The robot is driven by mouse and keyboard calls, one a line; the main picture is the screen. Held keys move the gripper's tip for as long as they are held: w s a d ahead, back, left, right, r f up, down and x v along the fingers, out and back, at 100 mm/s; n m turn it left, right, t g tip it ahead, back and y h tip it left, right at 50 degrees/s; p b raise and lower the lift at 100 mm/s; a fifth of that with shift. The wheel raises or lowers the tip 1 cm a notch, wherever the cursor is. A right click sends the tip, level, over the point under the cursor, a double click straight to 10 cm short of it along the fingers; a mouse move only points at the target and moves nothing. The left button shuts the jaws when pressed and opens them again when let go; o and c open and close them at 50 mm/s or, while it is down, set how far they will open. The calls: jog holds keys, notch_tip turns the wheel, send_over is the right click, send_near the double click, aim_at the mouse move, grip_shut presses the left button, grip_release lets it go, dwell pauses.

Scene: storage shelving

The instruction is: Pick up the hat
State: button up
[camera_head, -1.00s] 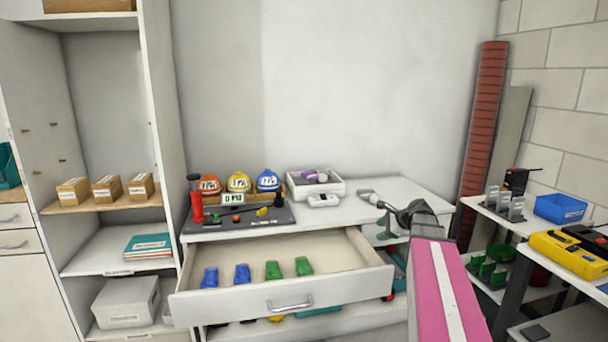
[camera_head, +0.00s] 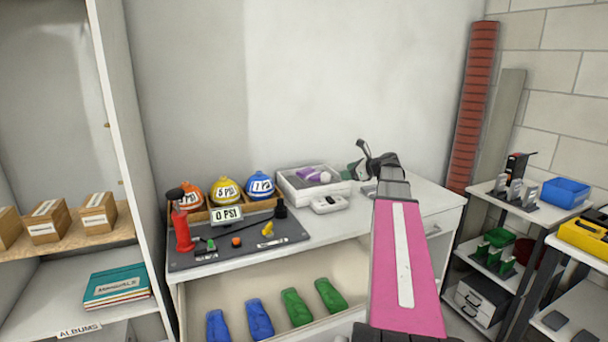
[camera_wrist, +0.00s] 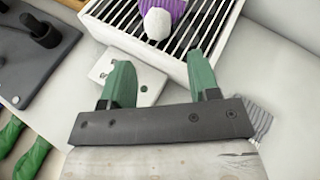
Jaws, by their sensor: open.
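The hat (camera_head: 311,174) looks purple with a white pompom and lies in a white slatted tray (camera_head: 290,195) on the counter. In the wrist view, the hat (camera_wrist: 160,15) shows at the top edge, partly cut off, with its pompom toward me. My gripper (camera_head: 352,168) is open and empty, to the right of the tray in the head view. Its green fingers (camera_wrist: 160,75) stand apart in the wrist view. The right finger overlaps the tray's front edge in the picture; I cannot tell whether it touches.
A white device (camera_head: 329,204) sits in front of the tray. A grey striped thing (camera_wrist: 258,117) lies partly hidden by my gripper. A dark mat (camera_head: 215,252) with small items is at left, before orange, yellow and blue round things. An open drawer (camera_head: 235,300) holds blue and green items.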

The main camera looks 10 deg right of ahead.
aim_at(327, 173)
jog(key=x, duration=1)
jog(key=shift+a+f, duration=0.15)
jog(key=shift+f, duration=0.05)
jog(key=c, duration=0.8)
jog(key=shift+r, duration=0.15)
jog(key=shift+r, duration=0.6)
notch_tip(327, 173, up, 3)
jog(key=shift+f, duration=0.15)
jog(key=s+a+r, duration=0.7)
jog(key=s+a, duration=0.1)
jog(key=a, duration=0.1)
jog(key=shift+w+a+r+m+t+h, duration=0.55)
jog(key=shift+w+a+r+m+h, duration=0.5)
jog(key=shift+m+h, duration=0.35)
jog(key=shift+w+a+r+m+t+h, duration=0.5)
jog(key=shift+w+a+r+m+h, duration=0.35)
jog(key=shift+w+a+m+h, duration=0.55)
jog(key=shift+w+a+r+m+t+h, duration=0.55)
jog(key=shift+w+a+r+m+h, duration=0.4)
jog(key=shift+h, duration=0.65)
